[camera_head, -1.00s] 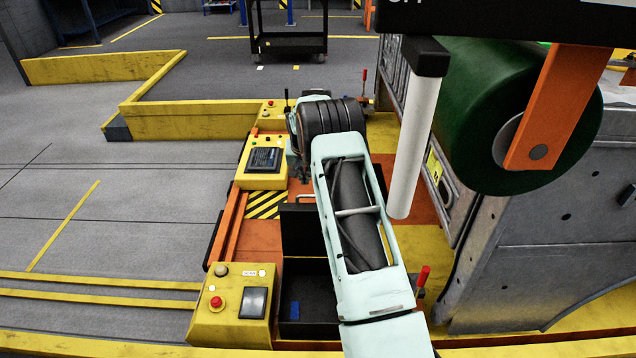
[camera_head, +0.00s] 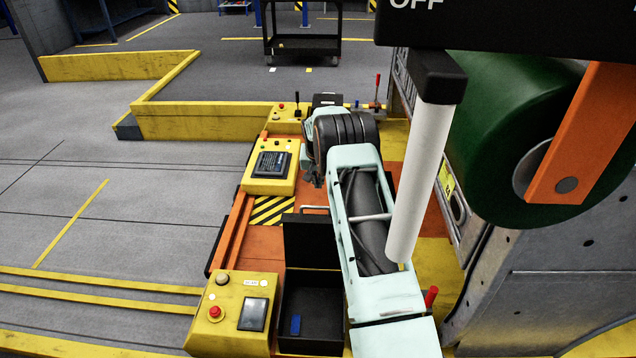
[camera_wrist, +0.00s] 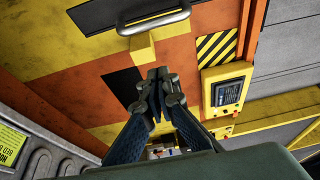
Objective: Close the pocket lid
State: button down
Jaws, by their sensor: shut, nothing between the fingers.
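A metal handle (camera_wrist: 154,21) on a yellow block shows at the top of the wrist view, beside a black panel that looks like the lid. My gripper (camera_wrist: 159,76) is shut and empty, apart from the handle. In the head view, my gripper (camera_head: 314,172) is beyond the lid, partly hidden by my wrist.
A yellow console with a screen (camera_head: 271,165) stands left of my gripper. Another console with a red button (camera_head: 232,313) is left of the pocket. A white roller (camera_head: 420,180) and green cylinder (camera_head: 510,135) are close on the right. Grey floor lies open at left.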

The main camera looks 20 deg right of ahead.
notch_tip(320, 180, down, 7)
jog(key=s+b, duration=0.1)
jog(key=b, duration=0.1)
jog(key=shift+s+a+r, duration=0.2)
jog(key=shift+a, duration=0.1)
dwell(0.4)
dwell(0.4)
